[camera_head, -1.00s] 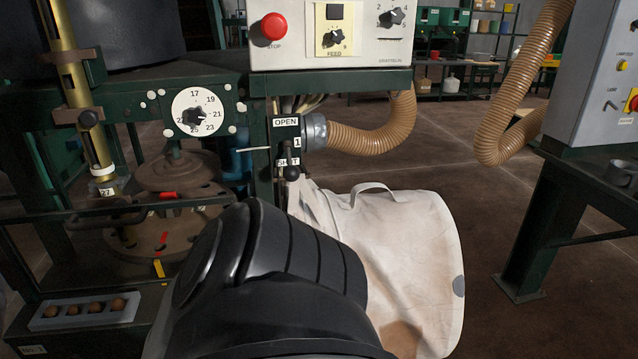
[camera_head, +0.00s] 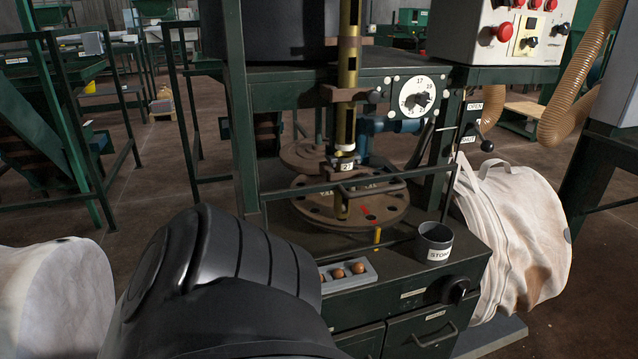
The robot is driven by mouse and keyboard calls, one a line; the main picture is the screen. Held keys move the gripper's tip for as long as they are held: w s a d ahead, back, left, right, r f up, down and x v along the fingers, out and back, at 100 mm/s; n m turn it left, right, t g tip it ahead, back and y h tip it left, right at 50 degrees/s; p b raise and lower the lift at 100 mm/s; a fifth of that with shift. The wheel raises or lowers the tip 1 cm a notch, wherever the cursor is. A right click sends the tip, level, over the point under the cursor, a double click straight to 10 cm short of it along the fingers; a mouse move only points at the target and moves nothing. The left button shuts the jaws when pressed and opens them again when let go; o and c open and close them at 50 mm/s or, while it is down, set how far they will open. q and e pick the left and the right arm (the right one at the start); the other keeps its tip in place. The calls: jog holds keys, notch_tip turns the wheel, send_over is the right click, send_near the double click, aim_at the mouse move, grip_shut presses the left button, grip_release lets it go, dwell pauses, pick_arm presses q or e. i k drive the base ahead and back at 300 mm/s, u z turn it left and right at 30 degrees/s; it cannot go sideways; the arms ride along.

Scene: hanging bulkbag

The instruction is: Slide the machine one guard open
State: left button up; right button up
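Machine one is the dark green machine (camera_head: 302,215) with an upright brass tube (camera_head: 347,90), a numbered dial (camera_head: 417,97) and round brown plates (camera_head: 345,203). A dark rail with a bar handle (camera_head: 372,187) crosses in front of the plates and appears to be the guard. It seems to stand across the plates; any clear pane is too faint to tell. A yellow tab (camera_head: 377,236) shows at the lower rail. A black part of my arm fills the lower left foreground, apart from the guard in the picture. Neither gripper is in view.
A grey tray (camera_head: 345,282) with brown balls and a dark cup (camera_head: 434,243) stand at the machine's front ledge, above drawers (camera_head: 420,330). A pale bag (camera_head: 520,225) hangs at right; another pale bag (camera_head: 45,300) is at lower left. Open floor lies left of the machine.

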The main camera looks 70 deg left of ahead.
aim_at(259, 218)
jog(key=u, duration=1.85)
